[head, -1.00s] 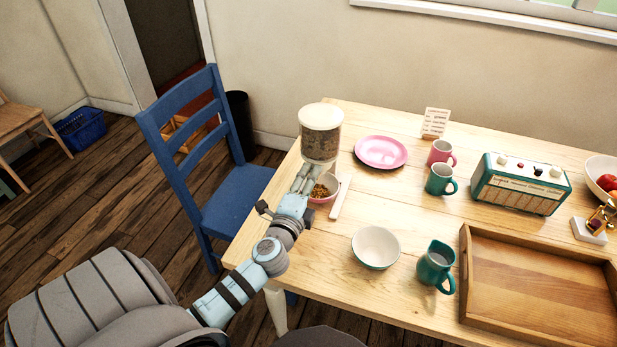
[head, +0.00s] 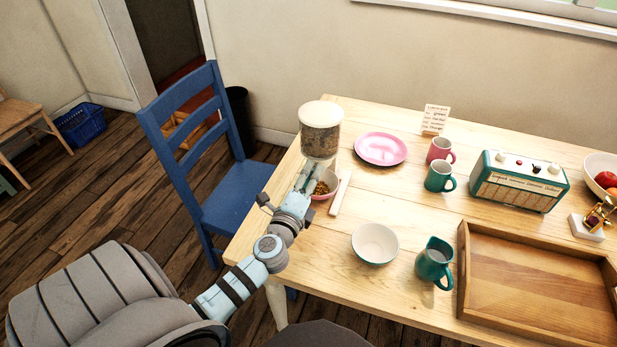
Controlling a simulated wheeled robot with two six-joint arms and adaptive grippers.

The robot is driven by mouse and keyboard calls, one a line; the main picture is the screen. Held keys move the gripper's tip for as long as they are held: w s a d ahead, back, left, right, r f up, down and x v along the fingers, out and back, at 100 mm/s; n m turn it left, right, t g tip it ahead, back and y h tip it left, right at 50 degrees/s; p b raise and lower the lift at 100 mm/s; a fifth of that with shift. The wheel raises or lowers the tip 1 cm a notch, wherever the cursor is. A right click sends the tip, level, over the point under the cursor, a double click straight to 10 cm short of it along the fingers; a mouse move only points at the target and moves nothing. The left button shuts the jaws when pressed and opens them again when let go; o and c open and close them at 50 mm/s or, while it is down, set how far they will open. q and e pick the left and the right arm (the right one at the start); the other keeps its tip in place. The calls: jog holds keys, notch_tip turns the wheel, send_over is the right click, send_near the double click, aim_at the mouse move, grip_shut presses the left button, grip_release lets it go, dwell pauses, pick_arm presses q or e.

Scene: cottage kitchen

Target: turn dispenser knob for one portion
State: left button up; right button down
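The dispenser (head: 320,128) stands at the far left part of the table, a clear canister of brown cereal under a cream lid. A pink bowl (head: 329,189) with some cereal in it sits at its foot. My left gripper (head: 313,170) reaches up to the lower front of the dispenser, just above and left of the bowl. The knob is hidden behind the gripper, and I cannot tell whether the fingers are closed on it. My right gripper is not in view.
A white strip (head: 341,193) lies right of the pink bowl. A white bowl (head: 375,244), teal jug (head: 434,263) and wooden tray (head: 535,285) stand nearer the front. A pink plate (head: 380,149), mugs (head: 439,176) and a radio (head: 518,181) are farther back. A blue chair (head: 205,150) is left.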

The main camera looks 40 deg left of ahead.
pick_arm(q)
jog(key=o, duration=0.5)
jog(key=shift+c, duration=0.2)
jog(key=v, duration=1.2)
dwell(0.9)
